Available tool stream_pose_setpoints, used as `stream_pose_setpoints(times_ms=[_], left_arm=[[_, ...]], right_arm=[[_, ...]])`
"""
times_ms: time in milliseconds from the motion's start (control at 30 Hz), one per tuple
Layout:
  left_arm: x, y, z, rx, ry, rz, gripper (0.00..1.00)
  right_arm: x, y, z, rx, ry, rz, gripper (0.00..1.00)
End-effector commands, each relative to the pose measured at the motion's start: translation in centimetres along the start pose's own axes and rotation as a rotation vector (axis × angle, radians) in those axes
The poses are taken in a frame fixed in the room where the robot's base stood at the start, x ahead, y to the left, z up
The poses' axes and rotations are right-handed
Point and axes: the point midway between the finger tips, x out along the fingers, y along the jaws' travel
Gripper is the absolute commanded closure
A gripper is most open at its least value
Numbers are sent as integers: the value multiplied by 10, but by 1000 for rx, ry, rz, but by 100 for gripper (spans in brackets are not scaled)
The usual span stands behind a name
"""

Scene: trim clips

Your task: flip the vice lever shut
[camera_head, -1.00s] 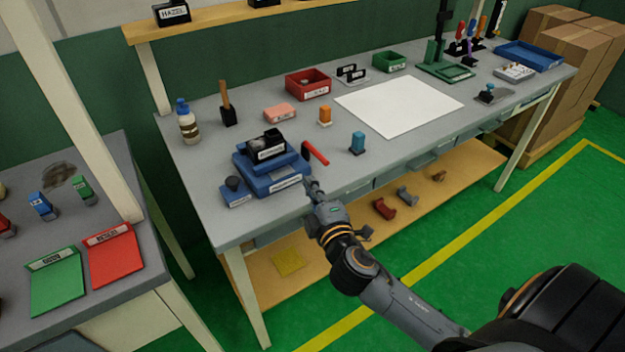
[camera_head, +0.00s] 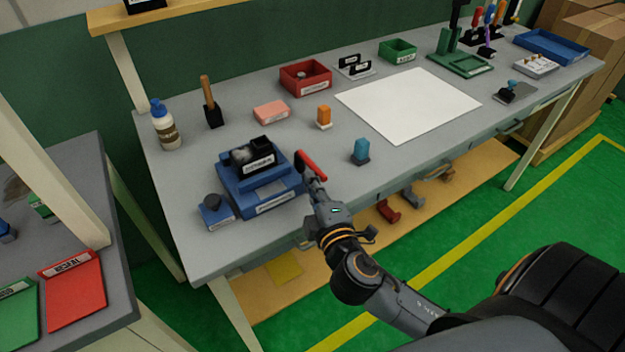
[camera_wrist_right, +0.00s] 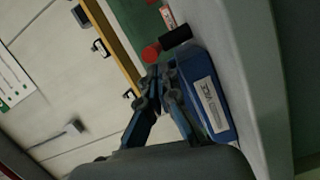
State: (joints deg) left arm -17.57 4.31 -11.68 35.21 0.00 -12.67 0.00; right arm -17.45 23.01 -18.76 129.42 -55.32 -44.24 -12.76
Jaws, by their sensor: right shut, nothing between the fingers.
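The blue vice (camera_head: 258,188) sits near the front left of the grey workbench, with a dark block in its jaws. Its lever has a red handle (camera_head: 313,165) on a black base at the vice's right side. The handle slants down to the right. My right gripper (camera_head: 311,178) is shut and empty, its tip just below the lever, close to the vice's right side. I cannot tell whether it touches the lever. In the right wrist view the fingertips (camera_wrist_right: 157,78) are near the red lever end (camera_wrist_right: 151,54) and the blue vice body (camera_wrist_right: 205,95). My left gripper is not in view.
A white sheet (camera_head: 408,104) lies right of centre.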

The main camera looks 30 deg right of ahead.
Motion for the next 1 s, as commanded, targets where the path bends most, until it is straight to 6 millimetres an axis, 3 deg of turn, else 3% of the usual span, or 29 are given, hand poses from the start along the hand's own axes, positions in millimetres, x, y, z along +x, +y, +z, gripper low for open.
stream_pose_setpoints(times_ms=[200,1000], left_arm=[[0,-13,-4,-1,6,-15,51],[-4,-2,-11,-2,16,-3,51]], right_arm=[[0,0,0,-1,1,-1,100],[1,3,12,-15,187,-36,100]])
